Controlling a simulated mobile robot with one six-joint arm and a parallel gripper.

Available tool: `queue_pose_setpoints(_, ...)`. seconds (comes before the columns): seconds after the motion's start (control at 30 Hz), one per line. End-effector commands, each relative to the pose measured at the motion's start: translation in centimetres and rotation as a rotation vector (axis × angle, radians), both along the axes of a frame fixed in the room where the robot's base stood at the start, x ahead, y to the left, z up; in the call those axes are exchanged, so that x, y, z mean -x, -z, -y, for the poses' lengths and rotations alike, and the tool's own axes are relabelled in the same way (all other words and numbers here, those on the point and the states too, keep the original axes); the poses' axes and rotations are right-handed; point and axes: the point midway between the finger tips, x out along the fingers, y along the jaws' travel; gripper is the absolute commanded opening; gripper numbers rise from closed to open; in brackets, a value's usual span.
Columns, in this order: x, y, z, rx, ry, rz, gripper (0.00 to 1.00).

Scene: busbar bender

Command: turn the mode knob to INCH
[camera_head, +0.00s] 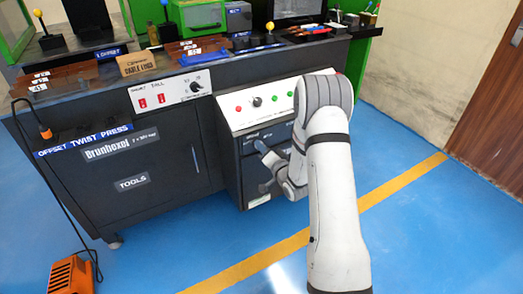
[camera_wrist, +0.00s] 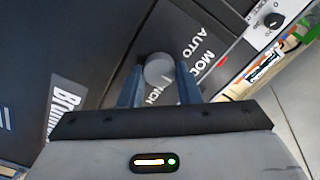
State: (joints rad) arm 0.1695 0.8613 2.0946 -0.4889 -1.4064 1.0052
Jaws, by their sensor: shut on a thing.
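The mode knob (camera_wrist: 158,70) is a round grey knob on a dark panel in the wrist view. The white word AUTO shows just right of it, with part of MODE beyond. Another label below the knob is partly covered by a finger, so I cannot read it fully. My gripper (camera_wrist: 159,80) has its two blue-grey fingers on either side of the knob, shut on it. Which way the knob points is not clear. In the head view my gripper (camera_head: 261,147) reaches the dark cabinet front below the sloped panel; the knob is hidden there.
A sloped white control panel (camera_head: 238,113) with coloured buttons and a black knob is above my gripper. A black knob (camera_wrist: 274,21) on a white panel shows at the wrist view's upper right. A dark cabinet (camera_head: 160,165) stands left. Blue floor lies in front, with an orange box (camera_head: 72,275).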

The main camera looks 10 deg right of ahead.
Motion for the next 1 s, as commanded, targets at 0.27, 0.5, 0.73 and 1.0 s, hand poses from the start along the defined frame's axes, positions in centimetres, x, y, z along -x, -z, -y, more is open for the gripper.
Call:
queue_pose_setpoints(0.27, 0.04, 0.12, -0.15, -0.248, -0.005, -0.082, 0.07)
queue_pose_setpoints(0.5, 0.04, 0.18, -0.15, -0.452, -0.004, -0.149, 0.07)
queue_pose_setpoints(0.73, 0.03, 0.24, -0.15, -0.605, -0.004, -0.199, 0.07)
queue_pose_setpoints(1.0, 0.02, 0.29, -0.17, -0.710, -0.003, -0.233, 0.07)
